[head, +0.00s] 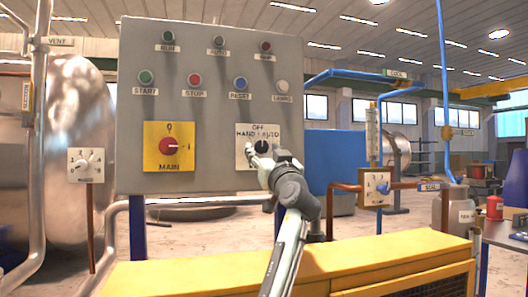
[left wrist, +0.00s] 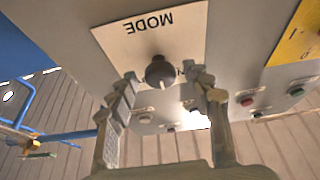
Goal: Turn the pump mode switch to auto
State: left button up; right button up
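The pump mode switch is a black knob (head: 262,147) on a white plate (head: 242,133) marked OFF, HAND and AUTO, low on the right of the grey panel. In the left wrist view the knob (left wrist: 159,71) shows upside down, with MODE printed on its plate (left wrist: 150,27). The knob's white mark appears to point toward OFF. My left gripper (head: 263,155) is in front of the plate and partly hides it. In the left wrist view its open fingers (left wrist: 164,82) are on either side of the knob, with gaps visible. My right gripper is not in view.
The grey panel (head: 215,115) also carries a red main switch (head: 168,146) on a yellow plate, several push buttons and lamps. A yellow cabinet (head: 380,258) stands below in front. Blue pipes and a small valve box (head: 376,188) are at the right; a steel tank (head: 75,150) is at the left.

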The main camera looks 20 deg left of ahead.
pick_arm(q)
jog(key=c, duration=1)
jog(key=shift+o, duration=0.2)
